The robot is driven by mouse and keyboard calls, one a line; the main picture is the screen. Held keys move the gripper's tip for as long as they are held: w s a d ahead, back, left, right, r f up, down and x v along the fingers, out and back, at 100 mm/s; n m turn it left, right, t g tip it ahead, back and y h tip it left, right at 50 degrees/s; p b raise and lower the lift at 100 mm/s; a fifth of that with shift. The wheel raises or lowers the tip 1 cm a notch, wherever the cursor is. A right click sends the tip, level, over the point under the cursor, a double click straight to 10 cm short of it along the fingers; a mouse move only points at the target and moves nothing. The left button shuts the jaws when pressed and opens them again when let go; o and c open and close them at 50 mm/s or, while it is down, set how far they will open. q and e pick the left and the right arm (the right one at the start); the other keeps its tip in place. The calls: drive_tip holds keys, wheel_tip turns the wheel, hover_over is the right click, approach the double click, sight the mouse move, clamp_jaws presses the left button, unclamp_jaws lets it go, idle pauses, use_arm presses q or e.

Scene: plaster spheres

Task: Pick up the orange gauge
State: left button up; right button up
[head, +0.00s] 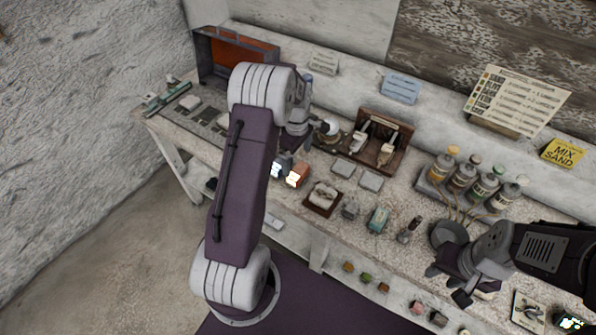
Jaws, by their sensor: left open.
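The orange gauge (297,175) looks like a small orange block with a bright pale face. It sits on the workbench (330,165) just right of my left arm. A similar dark block with a pale face (278,168) stands close on its left, partly hidden by the arm. My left gripper (296,143) is open above and behind the gauges, apart from the orange one. Its fingers are largely hidden by my wrist. My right gripper (446,284) is over the bench's front right, far from the gauge. Its jaw opening is not clear.
A wooden box (376,142) and two grey tiles stand to the gauge's right. A small tray (323,198) and several small items line the front. A bottle rack (470,183) and dark bowl (448,235) are further right. An orange-lined case (230,55) stands back left.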

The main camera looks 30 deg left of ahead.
sight(298, 170)
use_arm(q)
drive_tip(key=f, duration=0.2)
drive_tip(key=w+f, duration=0.1)
drive_tip(key=f, duration=0.1)
drive_tip(key=shift+a+f, duration=0.1)
drive_tip(key=shift+a, duration=0.1)
drive_tip(key=f, duration=0.1)
drive_tip(key=f+p, duration=0.1)
drive_tip(key=f, duration=0.2)
drive_tip(key=shift+s+d+f+p, duration=0.2)
drive_tip(key=shift+s+d+p, duration=0.15)
drive_tip(key=shift+s+d, duration=0.05)
drive_tip(key=shift+w+a+f, duration=0.1)
drive_tip(key=shift+w+f, duration=0.05)
drive_tip(key=shift+f, duration=0.1)
drive_tip(key=shift+r, duration=0.15)
drive_tip(key=c, duration=1.2)
drive_tip(key=shift+c, duration=1.4)
use_arm(e)
drive_tip(key=shift+w+a+r, duration=0.15)
drive_tip(key=shift+w+r, duration=0.25)
drive_tip(key=shift+r, duration=0.4)
use_arm(q)
drive_tip(key=shift+r, duration=0.1)
